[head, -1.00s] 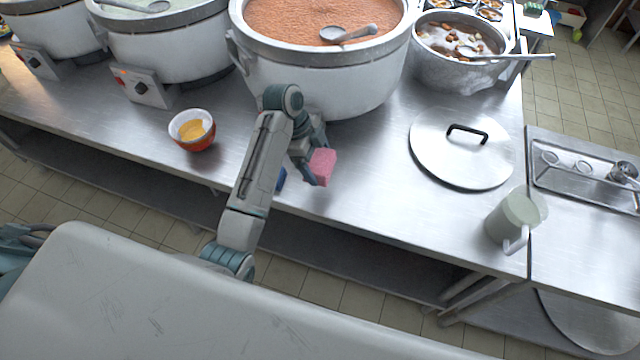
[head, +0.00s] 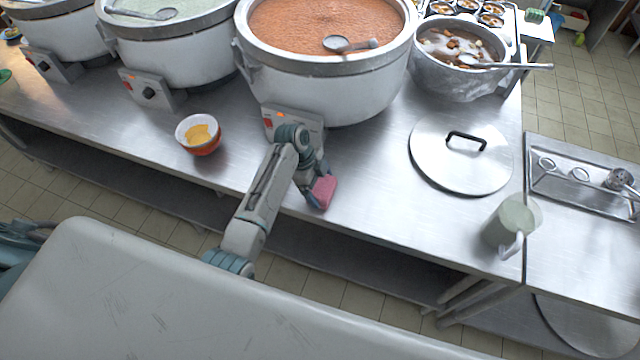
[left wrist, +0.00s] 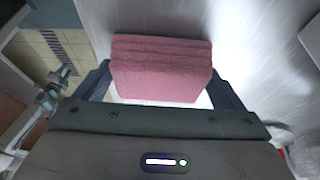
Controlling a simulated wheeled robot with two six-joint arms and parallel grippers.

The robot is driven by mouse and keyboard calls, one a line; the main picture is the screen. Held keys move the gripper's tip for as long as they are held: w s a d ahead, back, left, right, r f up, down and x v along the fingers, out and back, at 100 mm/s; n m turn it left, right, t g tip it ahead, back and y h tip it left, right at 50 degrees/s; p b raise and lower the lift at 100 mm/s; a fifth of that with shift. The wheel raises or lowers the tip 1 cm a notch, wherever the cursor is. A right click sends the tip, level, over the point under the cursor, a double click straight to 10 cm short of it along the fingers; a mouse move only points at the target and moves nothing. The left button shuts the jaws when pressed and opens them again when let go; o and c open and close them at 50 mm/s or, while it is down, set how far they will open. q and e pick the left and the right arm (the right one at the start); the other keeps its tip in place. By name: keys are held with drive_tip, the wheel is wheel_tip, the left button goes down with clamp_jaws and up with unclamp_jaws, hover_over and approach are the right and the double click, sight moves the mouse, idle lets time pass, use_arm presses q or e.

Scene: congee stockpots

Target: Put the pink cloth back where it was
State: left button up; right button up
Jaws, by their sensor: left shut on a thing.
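The pink cloth (head: 323,191) is a small folded block at the front of the steel counter. My left gripper (head: 313,190) is shut on it. In the left wrist view the folded cloth (left wrist: 160,70) sits between the two fingers (left wrist: 160,92), its layers showing. The cloth is at or just above the counter top; I cannot tell whether it touches. My right gripper is not in view.
The counter (head: 370,215) is clear around the cloth. A large pot of orange congee (head: 330,85) stands behind it. A red bowl (head: 199,136) is to the left. A lid (head: 461,153) and a pale green mug (head: 511,221) are to the right.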

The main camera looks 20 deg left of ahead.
use_arm(q)
drive_tip(key=shift+f, duration=0.1)
drive_tip(key=o, duration=0.7)
drive_tip(key=shift+o, duration=0.2)
drive_tip(key=shift+a+r, duration=0.1)
drive_tip(key=shift+r, duration=0.25)
drive_tip(key=b+v, duration=0.4)
drive_tip(key=v, duration=0.7)
drive_tip(key=shift+r, duration=0.3)
